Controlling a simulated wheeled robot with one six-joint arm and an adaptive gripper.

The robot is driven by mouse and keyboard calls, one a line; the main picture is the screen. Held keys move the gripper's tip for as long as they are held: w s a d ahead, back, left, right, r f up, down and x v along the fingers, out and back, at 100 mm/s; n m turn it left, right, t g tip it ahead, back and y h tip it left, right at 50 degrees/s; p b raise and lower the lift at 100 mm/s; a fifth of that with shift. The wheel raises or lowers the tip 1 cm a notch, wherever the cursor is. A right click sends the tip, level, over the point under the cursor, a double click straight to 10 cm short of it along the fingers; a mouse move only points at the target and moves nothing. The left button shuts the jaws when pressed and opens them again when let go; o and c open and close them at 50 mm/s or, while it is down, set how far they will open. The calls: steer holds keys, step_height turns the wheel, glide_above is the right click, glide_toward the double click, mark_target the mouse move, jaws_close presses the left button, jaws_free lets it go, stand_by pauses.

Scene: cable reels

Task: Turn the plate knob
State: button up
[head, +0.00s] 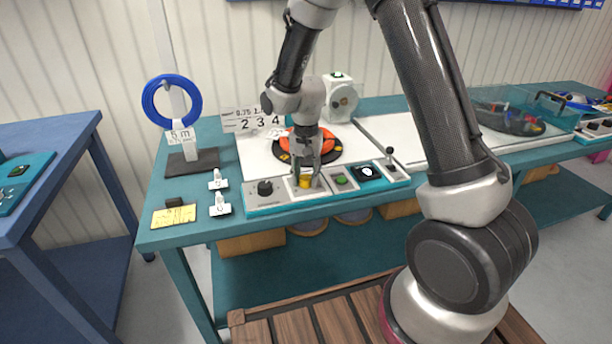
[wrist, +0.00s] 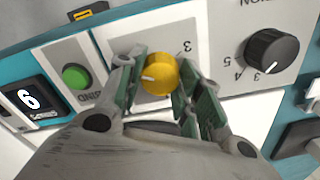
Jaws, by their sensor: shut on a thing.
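The plate knob appears to be the yellow knob (wrist: 161,76) with a white pointer line, set in a pale panel plate with a printed 3 beside it in the wrist view. The yellow knob also shows in the head view (head: 305,181) at the front of the teal-edged console. My gripper (wrist: 157,88) points down at the console, with one finger on each side of the yellow knob, shut on it. The pointer line faces left in the wrist view. Most of the plate's other markings are hidden by the fingers. My gripper also shows in the head view (head: 305,178).
A lever (head: 389,158) stands at the console's right. An orange reel (head: 307,143) lies behind my gripper. A blue cable coil (head: 172,101) hangs on a stand.

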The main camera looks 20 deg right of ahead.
mark_target(306, 177)
steer(key=shift+w, duration=0.1)
steer(key=o, duration=1)
step_height(306, 177, up, 12)
steer(key=shift+r, duration=0.1)
